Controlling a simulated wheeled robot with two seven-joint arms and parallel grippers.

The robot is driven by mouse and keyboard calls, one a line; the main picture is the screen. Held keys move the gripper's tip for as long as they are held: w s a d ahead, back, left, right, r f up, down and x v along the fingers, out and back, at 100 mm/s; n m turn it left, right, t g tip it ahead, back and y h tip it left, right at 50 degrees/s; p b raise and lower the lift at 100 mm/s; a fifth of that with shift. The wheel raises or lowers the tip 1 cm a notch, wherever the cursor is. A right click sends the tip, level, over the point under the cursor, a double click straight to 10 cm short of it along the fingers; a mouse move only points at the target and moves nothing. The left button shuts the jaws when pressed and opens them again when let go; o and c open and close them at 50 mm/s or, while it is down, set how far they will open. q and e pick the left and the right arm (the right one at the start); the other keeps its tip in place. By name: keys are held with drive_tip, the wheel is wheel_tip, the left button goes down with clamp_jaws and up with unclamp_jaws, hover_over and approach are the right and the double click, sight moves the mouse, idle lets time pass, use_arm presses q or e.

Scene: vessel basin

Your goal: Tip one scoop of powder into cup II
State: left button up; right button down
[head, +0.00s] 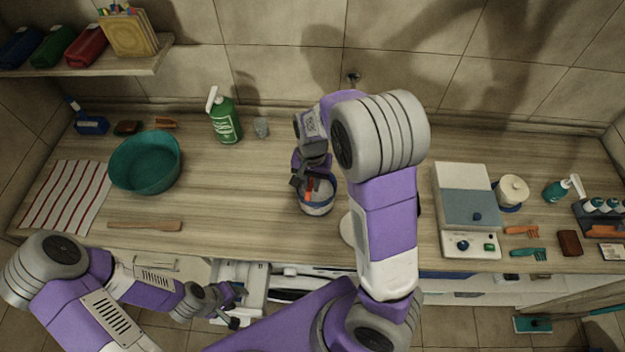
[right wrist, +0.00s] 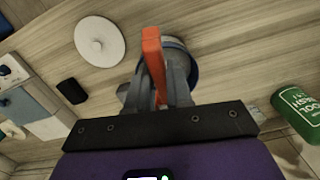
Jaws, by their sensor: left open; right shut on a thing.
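My right gripper (head: 308,182) is shut on the orange-red handle of a scoop (right wrist: 153,60), over a white and blue tub (head: 317,208). The tub also shows behind the fingers in the right wrist view (right wrist: 187,58). The scoop's bowl and any powder in it are hidden; I cannot tell whether it touches the tub. No mark II is readable on any cup. My left gripper (head: 232,308) is open and empty, low in front of the counter's edge.
A white round disc (right wrist: 100,40) lies near the tub, partly behind my right arm in the head view. A white and grey-blue device (head: 467,210) and a lidded pot (head: 513,188) stand right. A teal bowl (head: 145,163) stands left. Counter between bowl and tub is mostly clear.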

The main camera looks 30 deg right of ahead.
drive_tip(key=shift+s+a+r+t+h, duration=0.55)
drive_tip(key=shift+r+t+h, duration=0.1)
drive_tip(key=shift+t+h, duration=0.3)
drive_tip(key=shift+s+d, duration=0.1)
idle(0.4)
